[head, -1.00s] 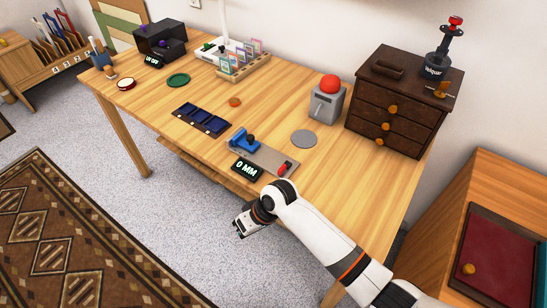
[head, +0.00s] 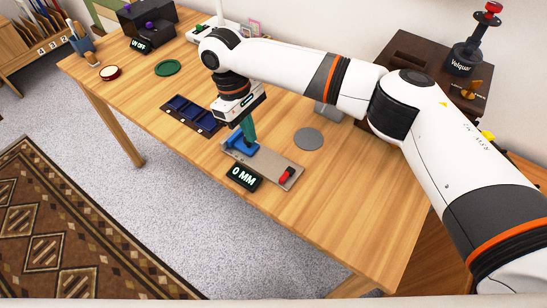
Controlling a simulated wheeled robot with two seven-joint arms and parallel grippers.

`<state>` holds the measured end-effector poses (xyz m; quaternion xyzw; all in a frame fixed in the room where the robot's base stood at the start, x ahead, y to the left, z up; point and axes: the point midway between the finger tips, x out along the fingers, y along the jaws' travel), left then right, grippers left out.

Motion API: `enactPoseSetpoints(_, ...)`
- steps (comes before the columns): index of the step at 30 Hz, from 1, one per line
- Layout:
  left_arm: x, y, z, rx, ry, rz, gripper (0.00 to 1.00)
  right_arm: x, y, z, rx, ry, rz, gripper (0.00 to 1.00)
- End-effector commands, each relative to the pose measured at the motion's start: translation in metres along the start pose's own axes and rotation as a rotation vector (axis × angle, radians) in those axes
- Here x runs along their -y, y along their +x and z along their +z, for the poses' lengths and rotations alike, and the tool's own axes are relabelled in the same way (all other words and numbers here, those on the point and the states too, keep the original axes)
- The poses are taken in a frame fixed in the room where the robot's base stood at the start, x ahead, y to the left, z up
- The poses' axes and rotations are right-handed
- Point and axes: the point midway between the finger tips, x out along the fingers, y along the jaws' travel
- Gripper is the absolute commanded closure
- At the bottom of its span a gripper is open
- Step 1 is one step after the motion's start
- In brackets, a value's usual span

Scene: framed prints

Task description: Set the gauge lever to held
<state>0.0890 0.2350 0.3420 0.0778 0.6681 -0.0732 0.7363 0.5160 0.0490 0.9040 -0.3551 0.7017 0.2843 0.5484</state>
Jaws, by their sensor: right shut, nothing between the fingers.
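The gauge is a flat grey plate (head: 268,163) on the table, with a blue jaw-like block (head: 241,148) at its left end. A small red lever (head: 287,175) lies at the plate's right end. A black display (head: 243,177) in front of the plate reads 0 MM. My right gripper (head: 248,139) points down over the blue block, with its teal fingers shut and nothing between them. I cannot tell whether the fingertips touch the block. They partly hide the block's back and are well left of the red lever. My left gripper is out of view.
A grey disc (head: 308,139) lies right of the gauge. A dark blue tray (head: 190,113) lies to its left, and a green disc (head: 170,68) beyond. The front right tabletop is clear.

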Motion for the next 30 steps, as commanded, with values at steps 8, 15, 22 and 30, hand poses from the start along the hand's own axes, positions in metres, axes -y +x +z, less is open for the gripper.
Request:
enactPoseSetpoints(8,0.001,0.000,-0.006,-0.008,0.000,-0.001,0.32,0.002,-0.004,-0.002,-0.009,0.005,-0.008,1.00)
enactPoseSetpoints(15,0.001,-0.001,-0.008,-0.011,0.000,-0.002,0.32,0.003,0.003,-0.002,-0.009,0.004,-0.008,1.00)
enactPoseSetpoints(22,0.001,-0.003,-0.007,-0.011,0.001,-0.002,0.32,0.003,0.041,-0.003,-0.011,0.005,-0.007,1.00)
enactPoseSetpoints(30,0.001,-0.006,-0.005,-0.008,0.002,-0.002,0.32,0.003,0.099,-0.003,-0.010,0.005,-0.007,1.00)
